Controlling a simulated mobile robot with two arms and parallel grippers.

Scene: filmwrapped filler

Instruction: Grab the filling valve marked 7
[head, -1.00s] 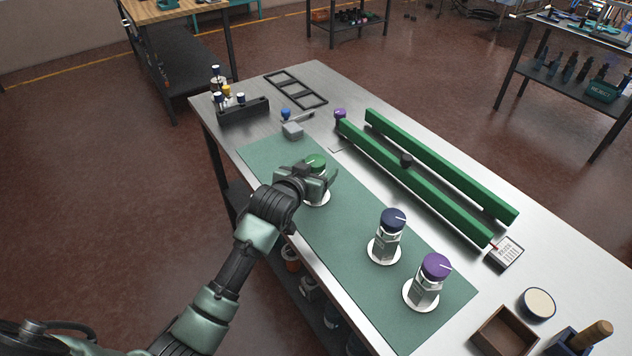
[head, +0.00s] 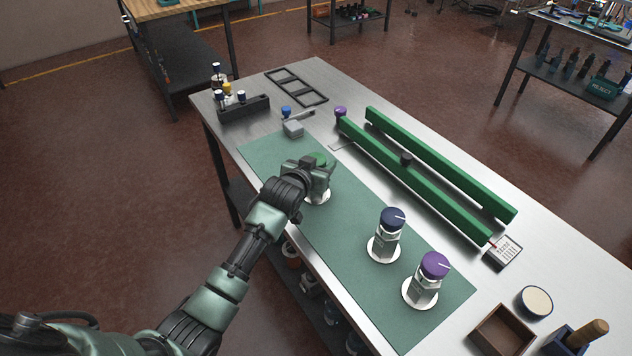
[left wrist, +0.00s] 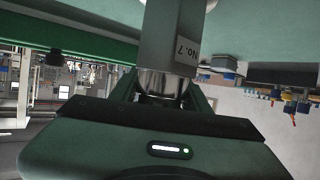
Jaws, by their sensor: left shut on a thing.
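A blue-capped valve (head: 389,228) and a purple-capped valve (head: 431,270) stand upright on white discs farther right on the mat. My right gripper is not in view.
Two long green rails (head: 440,180) lie behind the mat. A black rack (head: 244,110) with small bottles and a black frame (head: 297,87) are at the far left end. A wooden box (head: 504,329) and a round tub (head: 535,302) stand at the near right.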

